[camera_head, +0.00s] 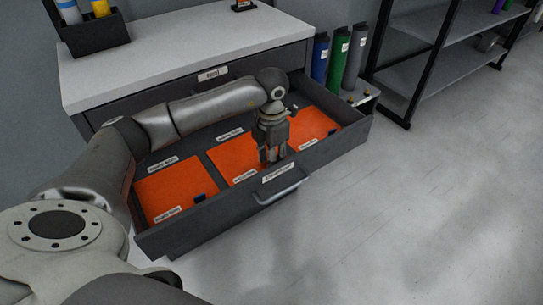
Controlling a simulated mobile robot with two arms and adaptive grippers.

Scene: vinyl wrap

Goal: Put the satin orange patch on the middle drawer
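An open grey drawer (210,222) holds three flat orange patches side by side: a left one (172,190), a middle one (232,158) and a right one (312,124). Small white labels lie along their edges, too small to read surely, so I cannot tell which patch is satin. My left gripper (272,160) points down inside the drawer, over the right part of the middle patch near the front wall. Its fingers look close together; I cannot tell whether they touch or hold anything. My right gripper is out of view.
The cabinet's white top (180,50) is above the drawer, with a dark holder of tubes (95,30) at its left. The drawer's handle (285,190) sticks out in front. Coloured rolls (338,58) stand to the right, beside a shelf rack (425,70). The floor at right is clear.

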